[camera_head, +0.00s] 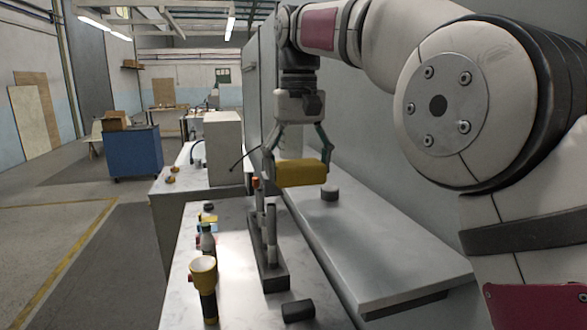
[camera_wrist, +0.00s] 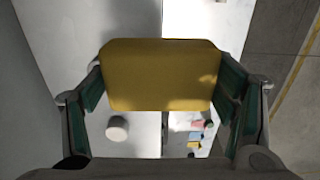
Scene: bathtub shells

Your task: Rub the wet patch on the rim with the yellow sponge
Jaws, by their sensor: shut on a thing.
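My gripper (camera_head: 297,172) is shut on the yellow sponge (camera_head: 303,174), with one finger at each end of it. The sponge hangs level above the worktop, and I see no contact with any surface below. In the wrist view the sponge (camera_wrist: 160,72) spans the space between both fingers (camera_wrist: 160,88) and hides part of what lies beneath. The pale raised slab (camera_head: 385,255) with a straight front edge runs along the wall at right; it may be the rim. I cannot make out a wet patch on it in either view.
A short grey cylinder (camera_head: 330,193) stands on the slab near the sponge. A dark rack with upright tubes (camera_head: 271,275), a yellow-and-black torch (camera_head: 204,285), a bottle (camera_head: 207,240) and a black cylinder (camera_head: 298,310) crowd the lower bench. The slab's near part is clear.

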